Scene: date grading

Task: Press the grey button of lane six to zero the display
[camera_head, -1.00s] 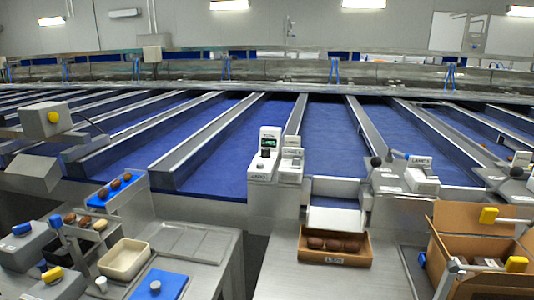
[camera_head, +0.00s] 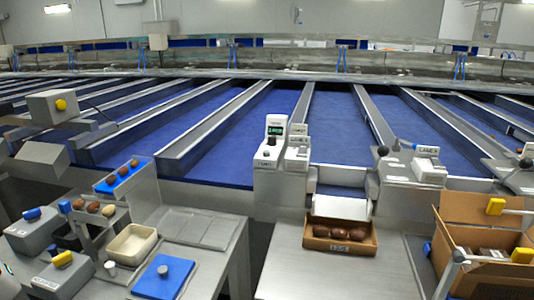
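A white display unit (camera_head: 273,142) stands at the near end of a lane, in the middle of the head view. It is upright, with a small dark screen (camera_head: 275,130) showing green digits too small to read surely. A small dark knob or button shows just below the screen; I cannot tell its exact colour. A label (camera_head: 266,155) on the unit's lower front appears to say LANE and a number I cannot read surely. A second white box (camera_head: 297,150) stands against its right side. My gripper is not in view, and nothing touches the display unit.
A cardboard tray of dates (camera_head: 340,248) sits on the steel table (camera_head: 320,275) in front. A larger open carton (camera_head: 475,240) is at right. The left bench holds a cream bowl (camera_head: 120,253), a blue board (camera_head: 150,285) and scales. Another lane unit (camera_head: 428,168) stands right.

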